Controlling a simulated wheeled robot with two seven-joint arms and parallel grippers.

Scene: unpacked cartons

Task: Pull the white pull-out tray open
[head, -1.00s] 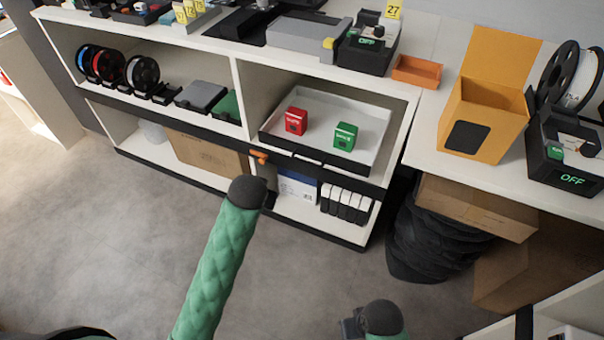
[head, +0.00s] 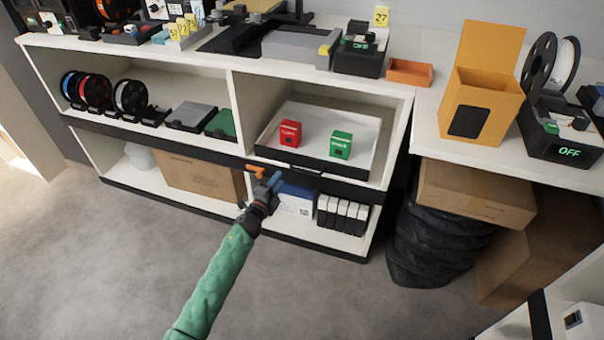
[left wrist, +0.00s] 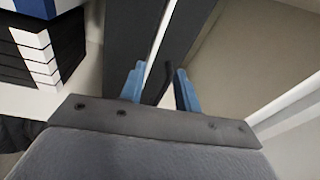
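The white pull-out tray (head: 355,157) sits in the upper right bay of the shelf unit, with a dark front edge and a dark handle (head: 305,169). A red box (head: 290,134) and a green box (head: 341,145) stand upright on it. My left gripper (head: 272,182) is below and left of the handle, close to the shelf front by an orange piece (head: 255,170). In the left wrist view, its blue fingers (left wrist: 158,84) are apart, with a short dark bar between or beyond them. I cannot tell whether they touch anything. My right gripper is out of view.
Below the tray are a blue and white box (head: 296,199) and several black and white binders (head: 343,214). A cardboard box (head: 200,178) stands lower left. The floor in front is clear.

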